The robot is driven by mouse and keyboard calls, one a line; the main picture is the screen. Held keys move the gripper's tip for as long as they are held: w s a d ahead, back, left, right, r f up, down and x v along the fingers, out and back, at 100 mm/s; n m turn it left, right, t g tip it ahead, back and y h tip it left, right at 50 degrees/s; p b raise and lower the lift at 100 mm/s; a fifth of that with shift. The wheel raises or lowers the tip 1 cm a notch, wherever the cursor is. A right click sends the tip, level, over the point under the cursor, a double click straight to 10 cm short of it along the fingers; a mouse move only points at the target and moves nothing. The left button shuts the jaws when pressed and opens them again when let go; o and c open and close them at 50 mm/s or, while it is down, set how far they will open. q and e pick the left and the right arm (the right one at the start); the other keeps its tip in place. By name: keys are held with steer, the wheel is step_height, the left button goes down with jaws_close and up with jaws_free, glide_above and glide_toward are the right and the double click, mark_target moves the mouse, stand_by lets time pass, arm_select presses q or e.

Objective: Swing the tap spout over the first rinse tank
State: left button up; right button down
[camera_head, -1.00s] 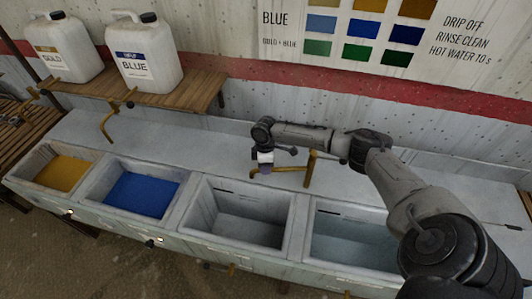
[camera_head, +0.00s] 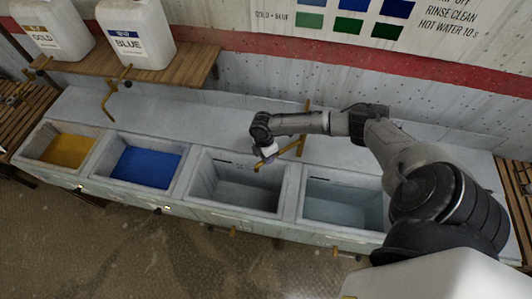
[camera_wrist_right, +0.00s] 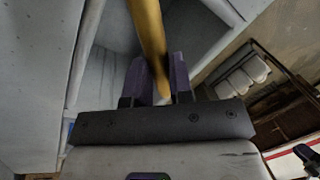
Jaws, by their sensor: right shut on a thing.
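The brass tap (camera_head: 303,143) stands on the grey counter behind the tanks. Its spout (camera_head: 260,166) slants toward the front left, with its end above the rear right part of the third tank from the left, an empty-looking grey basin (camera_head: 195,184). My right gripper (camera_head: 267,152) is shut on the spout near its outer end. In the right wrist view the brass spout (camera_wrist_right: 148,30) runs down between the purple-grey fingers of my right gripper (camera_wrist_right: 161,80). My left gripper is in neither view.
Tanks of yellow dye (camera_head: 68,150) and blue dye (camera_head: 146,169) are at left. A fourth tank (camera_head: 343,203) with pale water is at right, beside my arm. Two white jugs (camera_head: 140,35) stand on a wooden shelf (camera_head: 185,68). Another brass spout (camera_head: 107,98) hangs behind the dye tanks.

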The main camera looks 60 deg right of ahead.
stand_by(0.3)
steer(key=c, duration=1.2)
jaws_free()
steer(key=shift+o, duration=0.9)
steer(key=shift+r, duration=0.1)
step_height(320, 180, up, 13)
steer(key=w+d, duration=0.1)
steer(key=w, duration=0.1)
steer(key=shift+w+r, duration=0.2)
steer(key=shift+d, duration=0.1)
